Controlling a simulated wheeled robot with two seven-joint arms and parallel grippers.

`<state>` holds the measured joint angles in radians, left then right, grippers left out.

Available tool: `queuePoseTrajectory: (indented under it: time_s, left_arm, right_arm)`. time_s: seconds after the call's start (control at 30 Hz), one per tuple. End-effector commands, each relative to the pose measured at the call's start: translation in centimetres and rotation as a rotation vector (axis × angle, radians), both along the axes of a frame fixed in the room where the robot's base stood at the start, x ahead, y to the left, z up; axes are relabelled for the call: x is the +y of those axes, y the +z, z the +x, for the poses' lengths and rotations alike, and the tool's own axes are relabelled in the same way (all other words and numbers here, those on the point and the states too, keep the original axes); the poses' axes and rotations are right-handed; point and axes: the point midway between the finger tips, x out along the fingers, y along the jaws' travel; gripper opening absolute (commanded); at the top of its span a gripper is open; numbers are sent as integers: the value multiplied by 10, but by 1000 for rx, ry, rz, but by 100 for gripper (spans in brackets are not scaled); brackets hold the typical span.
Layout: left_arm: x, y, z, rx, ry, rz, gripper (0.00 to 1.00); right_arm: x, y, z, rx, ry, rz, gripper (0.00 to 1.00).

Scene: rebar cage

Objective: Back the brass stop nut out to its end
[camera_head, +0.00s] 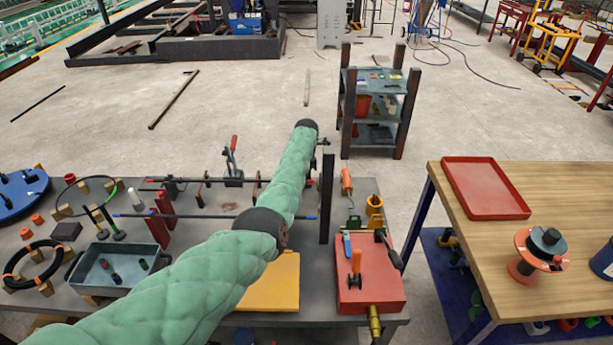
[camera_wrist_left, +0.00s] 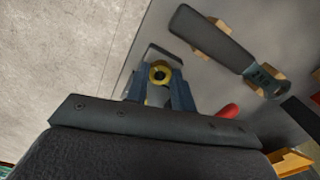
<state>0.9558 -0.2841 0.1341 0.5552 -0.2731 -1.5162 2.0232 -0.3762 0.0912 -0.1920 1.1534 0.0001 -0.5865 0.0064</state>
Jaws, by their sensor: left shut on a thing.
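The brass stop nut (camera_wrist_left: 159,72) shows in the left wrist view as a yellow ring with a dark hole in its middle. My left gripper (camera_wrist_left: 158,84) is shut on it, one blue-grey finger on each side. A pale grey plate edge lies just behind the nut. In the head view my green-sleeved left arm reaches across the bench, and its far end is close to a dark upright plate (camera_head: 327,200). The fingers and nut cannot be made out there. My right gripper is in neither view.
The grey bench (camera_head: 205,200) holds thin rods, a blue-grey tray (camera_head: 118,268), a yellow block (camera_head: 272,285) and a red box (camera_head: 368,280) with tools. A dark-handled tool (camera_wrist_left: 212,38) lies near the gripper. A wooden table (camera_head: 540,205) stands right, beyond a gap.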

Motion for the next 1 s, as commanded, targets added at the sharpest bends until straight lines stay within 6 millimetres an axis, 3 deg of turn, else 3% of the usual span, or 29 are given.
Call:
queuePoseTrajectory:
  time_s: [0.5, 1.0]
  left_arm:
    - [0, 2, 2, -6, 445, -2, 2]
    - [-1, 3, 2, -6, 625, -3, 2]
  right_arm:
    - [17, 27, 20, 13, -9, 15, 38]
    - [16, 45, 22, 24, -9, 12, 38]
